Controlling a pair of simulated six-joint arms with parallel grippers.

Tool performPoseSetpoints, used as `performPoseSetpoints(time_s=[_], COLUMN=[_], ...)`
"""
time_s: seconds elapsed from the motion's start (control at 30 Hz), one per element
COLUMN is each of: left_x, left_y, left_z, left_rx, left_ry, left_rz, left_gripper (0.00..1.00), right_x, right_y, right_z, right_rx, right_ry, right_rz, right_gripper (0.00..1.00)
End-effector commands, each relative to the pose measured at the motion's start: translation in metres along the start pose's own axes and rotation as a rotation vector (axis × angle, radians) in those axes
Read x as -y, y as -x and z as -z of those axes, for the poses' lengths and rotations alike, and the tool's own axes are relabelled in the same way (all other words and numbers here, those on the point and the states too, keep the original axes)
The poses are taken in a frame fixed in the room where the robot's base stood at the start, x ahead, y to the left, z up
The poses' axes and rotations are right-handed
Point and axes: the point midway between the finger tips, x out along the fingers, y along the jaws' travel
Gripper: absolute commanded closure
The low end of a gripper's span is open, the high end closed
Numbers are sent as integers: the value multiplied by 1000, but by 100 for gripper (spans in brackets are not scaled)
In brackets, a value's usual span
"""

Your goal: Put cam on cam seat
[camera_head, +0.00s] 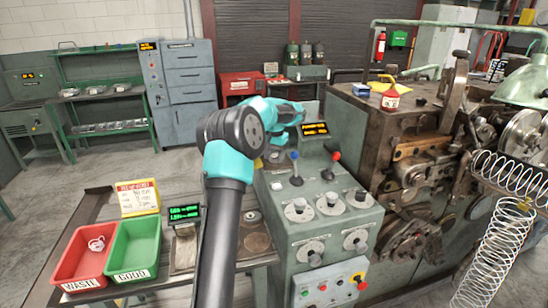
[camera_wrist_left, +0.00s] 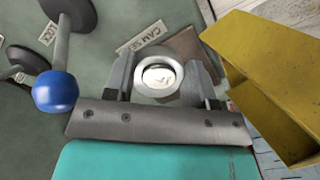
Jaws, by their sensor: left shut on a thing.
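In the left wrist view, the cam (camera_wrist_left: 158,60) is a silvery round ring with a pale bright centre. It sits between the two grey fingers of my left gripper (camera_wrist_left: 163,78), which is shut on it. Below it is the green-grey panel with a label (camera_wrist_left: 146,38) reading "CAM" and a brownish square patch (camera_wrist_left: 182,50), partly covered by the gripper. The cam seat itself cannot be made out, nor whether the cam touches the panel. In the head view, my left arm's teal wrist (camera_head: 287,112) reaches over the back of the console; the fingers and cam are hidden there.
A blue-knobbed lever (camera_wrist_left: 56,92) stands left of the gripper; a yellow block-like part (camera_wrist_left: 270,75) is close on the right. The console (camera_head: 325,220) carries a red-knobbed lever (camera_head: 334,156) and several dials. Red (camera_head: 82,262) and green (camera_head: 133,250) bins stand left. The coiling machine (camera_head: 420,150) stands right.

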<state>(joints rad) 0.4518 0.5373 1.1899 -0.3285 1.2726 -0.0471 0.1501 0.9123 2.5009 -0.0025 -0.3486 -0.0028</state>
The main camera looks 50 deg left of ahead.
Motion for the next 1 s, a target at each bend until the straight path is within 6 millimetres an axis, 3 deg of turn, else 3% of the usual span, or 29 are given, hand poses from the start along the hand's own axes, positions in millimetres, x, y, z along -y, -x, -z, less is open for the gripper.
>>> performPoseSetpoints(time_s=[0.5, 1.0], left_x=[28, 34], left_y=[-6, -6], left_z=[50, 59], left_rx=[-2, -1], left_ry=[1, 0], left_rz=[1, 0], left_gripper=[78, 78], right_x=[0, 0], right_y=[0, 0], right_z=[0, 0], right_rx=[0, 0], right_ry=[0, 0], right_rz=[0, 0], right_gripper=[57, 57])
